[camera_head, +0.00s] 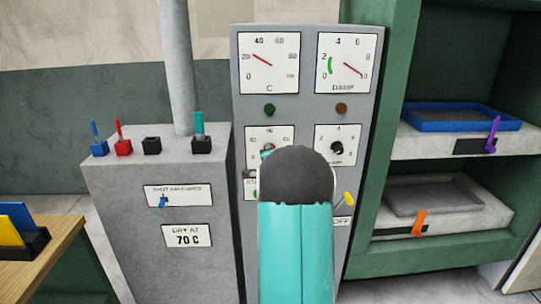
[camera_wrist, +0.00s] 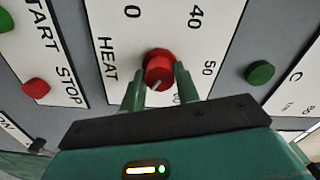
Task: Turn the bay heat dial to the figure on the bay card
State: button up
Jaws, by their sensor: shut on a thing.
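The bay card (camera_head: 187,236) on the grey cabinet reads "DRY AT 70 C". The heat dial (camera_head: 257,133) is on the grey panel, partly hidden behind my arm in the head view. In the wrist view the heat dial's white plate (camera_wrist: 117,30) shows HEAT, 0, 40, 50 and a partly covered 60. Its red knob (camera_wrist: 158,66) sits between the fingers of my gripper (camera_wrist: 158,84), which is shut on it. A pale mark shows on the knob's lower side; the figure it points to cannot be read surely.
Above are a C gauge (camera_head: 268,64), needle near 20, and a second gauge (camera_head: 347,64), needle near 10. A black-knobbed dial (camera_head: 337,133) is close on the right, a yellow lever (camera_head: 348,199) below.

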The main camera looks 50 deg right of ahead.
jog(key=o, duration=1)
jog(key=shift+c, duration=0.2)
jog(key=v, duration=1.4)
